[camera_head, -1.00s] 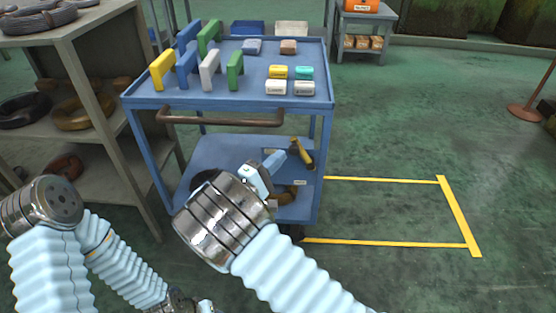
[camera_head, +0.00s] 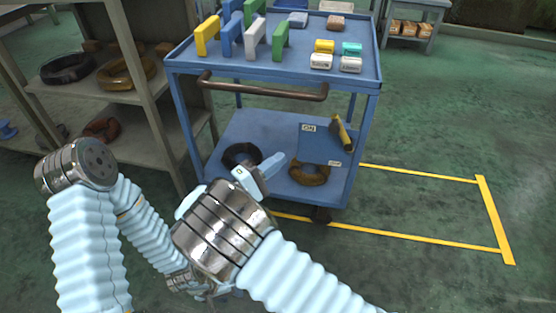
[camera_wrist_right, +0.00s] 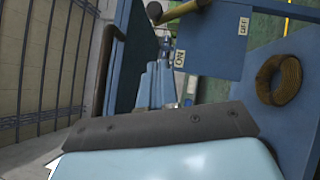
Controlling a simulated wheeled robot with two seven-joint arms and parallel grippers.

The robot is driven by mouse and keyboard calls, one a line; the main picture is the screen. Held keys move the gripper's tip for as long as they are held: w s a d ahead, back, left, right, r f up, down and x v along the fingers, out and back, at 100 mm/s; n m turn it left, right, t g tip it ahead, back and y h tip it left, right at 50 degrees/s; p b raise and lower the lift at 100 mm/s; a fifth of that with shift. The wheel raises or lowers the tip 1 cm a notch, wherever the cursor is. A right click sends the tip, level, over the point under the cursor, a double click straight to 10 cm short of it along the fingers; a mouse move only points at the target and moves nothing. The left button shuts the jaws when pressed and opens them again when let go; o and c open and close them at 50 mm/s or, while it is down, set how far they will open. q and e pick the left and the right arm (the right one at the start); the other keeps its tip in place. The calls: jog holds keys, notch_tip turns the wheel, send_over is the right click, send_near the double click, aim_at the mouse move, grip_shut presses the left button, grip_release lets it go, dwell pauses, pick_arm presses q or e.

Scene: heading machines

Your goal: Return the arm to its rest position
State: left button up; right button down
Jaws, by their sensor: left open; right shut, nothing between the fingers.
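My right gripper (camera_head: 270,168) is shut and empty, pale blue, in front of the cart's lower shelf. It is left of the blue switch panel (camera_head: 318,147) and apart from its yellow and black lever (camera_head: 342,133). My left arm bends down at the left. My left gripper (camera_head: 205,290) is open, low in the view and partly hidden by the right arm.
The blue cart (camera_head: 225,146) carries coloured blocks on top. A dark coil (camera_head: 241,154) and a brown coil (camera_head: 310,174) lie on its lower shelf. A shelf rack (camera_head: 153,100) with coils stands at the left. The green floor at the right, with yellow lines (camera_head: 430,235), is clear.

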jog(key=s+d+f+g+y, duration=0.2)
jog(key=s+d+f+g, duration=0.25)
jog(key=f, duration=0.35)
jog(key=s+d+f+g+y, duration=0.3)
jog(key=d+f+g, duration=0.15)
jog(key=f, duration=0.35)
jog(key=s+d+f+g+y, duration=0.25)
jog(key=s+d+f, duration=0.2)
jog(key=f, duration=0.35)
jog(key=s+a+f+m+y, duration=0.5)
jog(key=s+m+y, duration=0.4)
jog(key=m+y, duration=0.3)
jog(key=shift+a+f+y, duration=0.15)
jog(key=shift+f+y, duration=0.3)
jog(key=shift+f, duration=0.35)
